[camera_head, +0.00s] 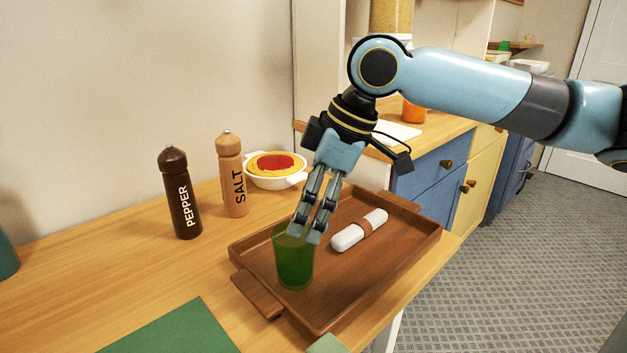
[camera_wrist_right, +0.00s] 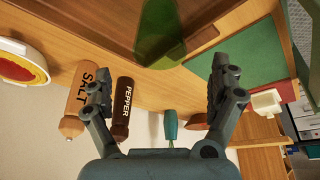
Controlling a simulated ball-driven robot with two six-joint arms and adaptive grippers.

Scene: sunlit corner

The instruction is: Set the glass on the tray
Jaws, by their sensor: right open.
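A green see-through glass (camera_head: 294,265) stands upright on the brown wooden tray (camera_head: 262,296), towards its near left end. In the right wrist view the glass (camera_wrist_right: 160,32) lies ahead of my fingers, and the tray (camera_wrist_right: 105,22) is behind it. My right gripper (camera_head: 306,232) is above the tray with its fingertips close to the glass's rim. In the right wrist view the gripper (camera_wrist_right: 160,90) has its fingers wide apart with nothing between them. Whether a finger touches the glass I cannot tell. My left gripper is not in view.
A green mat (camera_head: 175,332) lies at the front left.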

